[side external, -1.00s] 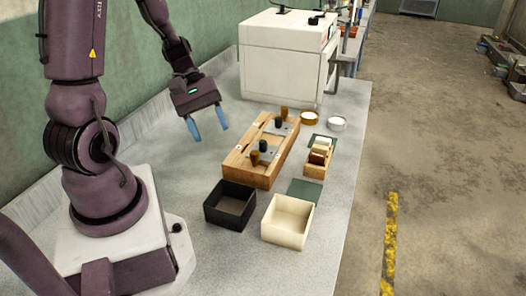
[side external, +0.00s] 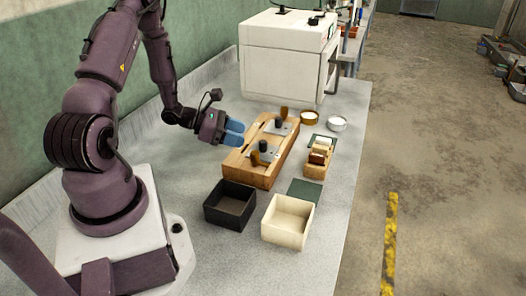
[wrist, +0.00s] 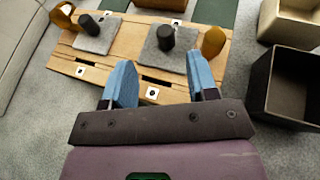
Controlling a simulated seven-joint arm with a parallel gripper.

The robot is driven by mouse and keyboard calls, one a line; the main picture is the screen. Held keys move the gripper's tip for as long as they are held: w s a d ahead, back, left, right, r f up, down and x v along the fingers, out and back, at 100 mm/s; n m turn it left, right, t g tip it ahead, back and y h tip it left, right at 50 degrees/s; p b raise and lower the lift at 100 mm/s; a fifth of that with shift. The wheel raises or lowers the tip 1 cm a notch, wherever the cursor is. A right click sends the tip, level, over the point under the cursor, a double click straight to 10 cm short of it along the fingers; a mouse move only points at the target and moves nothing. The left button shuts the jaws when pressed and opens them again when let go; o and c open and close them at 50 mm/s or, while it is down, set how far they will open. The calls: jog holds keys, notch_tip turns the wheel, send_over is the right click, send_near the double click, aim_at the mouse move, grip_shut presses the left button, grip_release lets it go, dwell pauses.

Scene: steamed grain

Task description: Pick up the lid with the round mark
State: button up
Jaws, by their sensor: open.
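A wooden block (side external: 235,167) holds two grey lids with black knobs. The far lid (side external: 283,129) is on the left in the wrist view (wrist: 92,43); the near lid (side external: 271,157) is on the right there (wrist: 153,58). Small white tags with dark marks sit on the block, one before the left lid (wrist: 80,71) and one before the right lid (wrist: 152,93); their shapes are too small to tell for certain. My gripper (side external: 241,133) is open and empty beside the block's left long side. Its blue fingers (wrist: 161,75) point towards the block, apart from both lids.
Brown upright handles stand at the block's ends (wrist: 213,42) (wrist: 63,15). A black box (side external: 215,215) and a cream box (side external: 275,236) are at the front. A wooden holder (side external: 315,171) and small round dishes (side external: 337,124) lie right. A white machine (side external: 280,70) stands behind.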

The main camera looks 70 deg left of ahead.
aim_at(260, 141)
jog(key=shift+d+x, duration=0.2)
jog(key=shift+x, duration=1.5)
jog(key=shift+d+x, duration=0.2)
jog(key=shift+x, duration=1.5)
jog(key=shift+s, duration=0.15)
grip_shut()
